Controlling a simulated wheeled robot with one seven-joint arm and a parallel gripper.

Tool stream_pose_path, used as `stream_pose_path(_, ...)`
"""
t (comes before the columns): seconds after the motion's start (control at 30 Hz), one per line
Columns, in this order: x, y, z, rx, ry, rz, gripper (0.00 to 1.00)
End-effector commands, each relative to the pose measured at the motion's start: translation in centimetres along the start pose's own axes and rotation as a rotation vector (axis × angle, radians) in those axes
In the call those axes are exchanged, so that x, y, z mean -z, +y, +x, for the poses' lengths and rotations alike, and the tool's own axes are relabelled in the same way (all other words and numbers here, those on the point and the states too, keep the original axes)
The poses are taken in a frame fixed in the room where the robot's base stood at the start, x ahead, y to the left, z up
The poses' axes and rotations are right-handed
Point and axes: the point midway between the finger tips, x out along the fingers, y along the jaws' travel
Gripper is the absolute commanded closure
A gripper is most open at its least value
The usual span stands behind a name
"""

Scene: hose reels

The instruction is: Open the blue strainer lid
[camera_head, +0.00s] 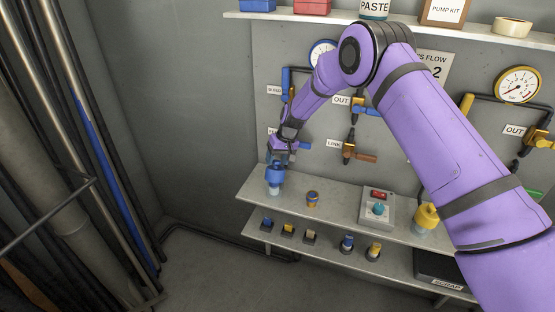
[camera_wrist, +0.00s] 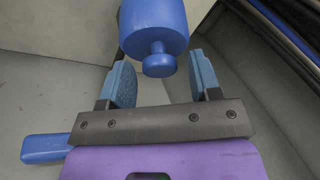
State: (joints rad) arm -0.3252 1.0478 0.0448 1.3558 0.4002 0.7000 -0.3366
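The blue strainer lid (camera_head: 274,176) sits at the left end of the upper shelf, on a pale body; it looks seated. In the wrist view the blue lid (camera_wrist: 153,24) is a broad cylinder with a small round knob (camera_wrist: 158,62) facing my gripper. My gripper (camera_head: 279,157) is just above the lid in the head view. In the wrist view my gripper (camera_wrist: 163,72) is open, with one blue-grey finger on each side of the knob and a gap on both sides. Nothing is between the pads except the knob's end. Contact with the knob is not visible.
A blue lever (camera_wrist: 45,148) shows at the lower left of the wrist view. Pipes and valves line the wall behind. Several small parts fill the lower shelf.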

Motion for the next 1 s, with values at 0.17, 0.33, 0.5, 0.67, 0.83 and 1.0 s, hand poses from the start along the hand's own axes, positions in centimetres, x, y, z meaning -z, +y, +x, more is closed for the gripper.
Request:
stream_pose_path(0.17, 0.0, 0.0, 0.0, 0.000, 0.001, 0.000, 0.39)
stream_pose_path(0.33, 0.1, 0.0, -0.3, -0.001, 0.002, 0.000, 0.39)
stream_pose_path(0.5, 0.1, 0.1, -2.3, -0.001, 0.005, 0.000, 0.39)
stream_pose_path(0.67, 0.1, 0.0, -5.3, -0.001, 0.005, -0.001, 0.39)
stream_pose_path(0.83, 0.1, 0.0, -8.3, -0.001, 0.004, 0.001, 0.39)
stream_pose_path(1.0, 0.0, 0.0, -10.2, -0.001, 0.002, 0.000, 0.39)
